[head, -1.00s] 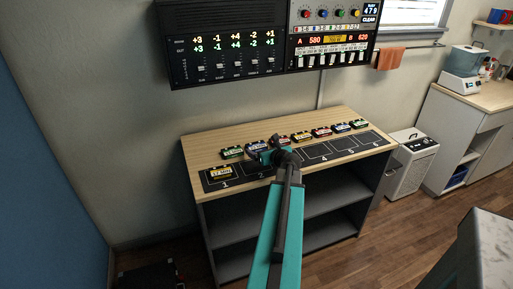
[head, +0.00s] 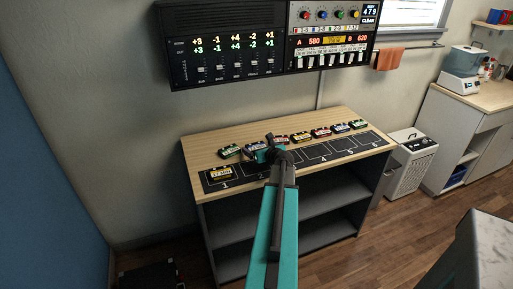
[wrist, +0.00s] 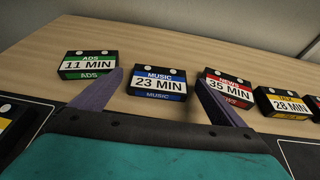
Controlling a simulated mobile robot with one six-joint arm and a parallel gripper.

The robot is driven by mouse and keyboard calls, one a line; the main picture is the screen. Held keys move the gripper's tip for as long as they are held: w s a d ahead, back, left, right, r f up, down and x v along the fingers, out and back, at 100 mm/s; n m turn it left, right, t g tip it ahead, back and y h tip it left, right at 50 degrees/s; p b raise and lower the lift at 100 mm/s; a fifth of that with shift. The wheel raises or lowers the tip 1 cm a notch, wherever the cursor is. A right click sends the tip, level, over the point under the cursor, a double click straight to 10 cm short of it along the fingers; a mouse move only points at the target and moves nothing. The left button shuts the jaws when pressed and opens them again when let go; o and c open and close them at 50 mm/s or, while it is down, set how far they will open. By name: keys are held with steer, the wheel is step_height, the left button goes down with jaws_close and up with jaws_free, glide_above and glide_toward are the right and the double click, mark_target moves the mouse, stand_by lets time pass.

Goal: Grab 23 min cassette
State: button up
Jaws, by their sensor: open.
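The 23 min cassette (wrist: 158,83) is black with a white label and blue "MUSIC" bands. In the wrist view it lies flat on the wooden table top, just beyond my gripper (wrist: 160,88). My gripper is open, with one finger on each side of the cassette's near part and a gap to each. In the head view my gripper (head: 262,152) is over the table's left half and partly covers that cassette (head: 256,146).
The green 11 min cassette (wrist: 89,65) lies close left and the red 35 min cassette (wrist: 228,87) close right, near my right finger. The yellow 28 min cassette (wrist: 286,102) is further right. A black numbered mat (head: 310,153) runs along the table front; a 17 min cassette (head: 221,173) lies on slot 1.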

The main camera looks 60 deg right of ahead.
steer(key=shift+w+d+f, duration=0.2)
steer(key=shift+w+d, duration=0.1)
steer(key=shift+w, duration=0.1)
stand_by(0.3)
steer(key=c, duration=1.1)
steer(key=shift+r, duration=0.15)
steer(key=shift+c, duration=0.2)
